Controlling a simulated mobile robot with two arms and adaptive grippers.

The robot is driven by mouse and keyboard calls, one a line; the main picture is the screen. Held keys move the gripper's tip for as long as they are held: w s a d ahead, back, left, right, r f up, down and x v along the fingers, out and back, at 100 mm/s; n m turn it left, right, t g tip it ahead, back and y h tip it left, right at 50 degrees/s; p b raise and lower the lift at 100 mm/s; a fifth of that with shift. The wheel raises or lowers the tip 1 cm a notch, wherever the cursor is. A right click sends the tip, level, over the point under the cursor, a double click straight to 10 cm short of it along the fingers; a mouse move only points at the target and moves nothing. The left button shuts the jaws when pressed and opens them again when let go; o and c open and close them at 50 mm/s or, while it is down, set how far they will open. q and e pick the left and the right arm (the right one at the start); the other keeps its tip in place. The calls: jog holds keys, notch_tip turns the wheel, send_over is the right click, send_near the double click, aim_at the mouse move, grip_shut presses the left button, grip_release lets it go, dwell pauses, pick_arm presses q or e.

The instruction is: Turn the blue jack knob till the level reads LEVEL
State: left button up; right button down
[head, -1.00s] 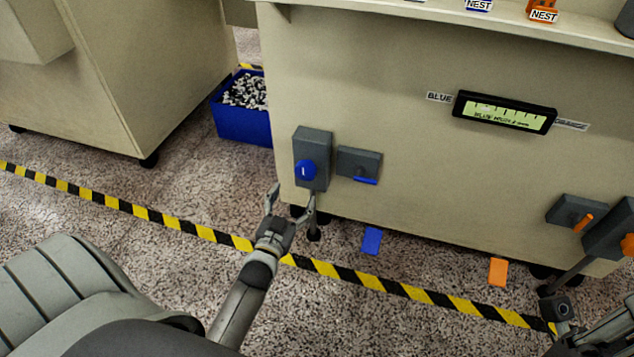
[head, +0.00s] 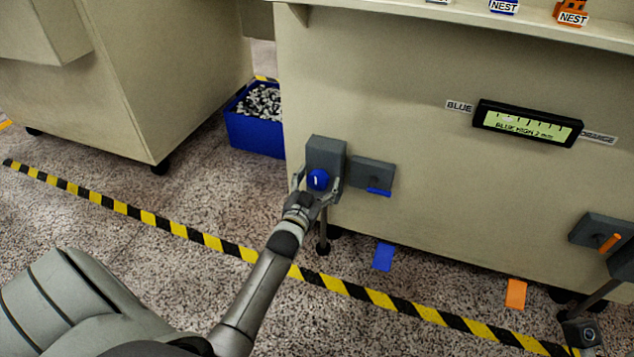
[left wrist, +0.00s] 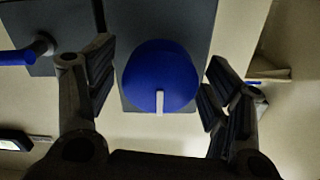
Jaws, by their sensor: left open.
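The blue jack knob (head: 318,180) is on a dark grey box on the cabinet front. In the left wrist view the knob (left wrist: 160,76) is round with a pale mark on its lower part. My left gripper (head: 318,185) is open, with one finger on each side of the knob and gaps showing between fingers and knob in the wrist view. The level display (head: 527,123) on the cabinet reads "BLUE HIGH 2 mm", with its bubble toward the left, BLUE end. My right gripper does not show clearly; only part of my right arm is at the lower right.
A grey box with a blue lever (head: 379,191) sits right of the knob. Blue (head: 384,256) and orange (head: 516,294) tags are on the floor. A blue bin (head: 256,130) stands left of the cabinet. An orange lever (head: 610,243) is at the right.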

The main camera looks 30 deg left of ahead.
pick_arm(q)
jog(key=c, duration=1)
jog(key=shift+c, duration=0.2)
jog(key=shift+r+n+p, duration=0.1)
jog(key=shift+n+p, duration=0.3)
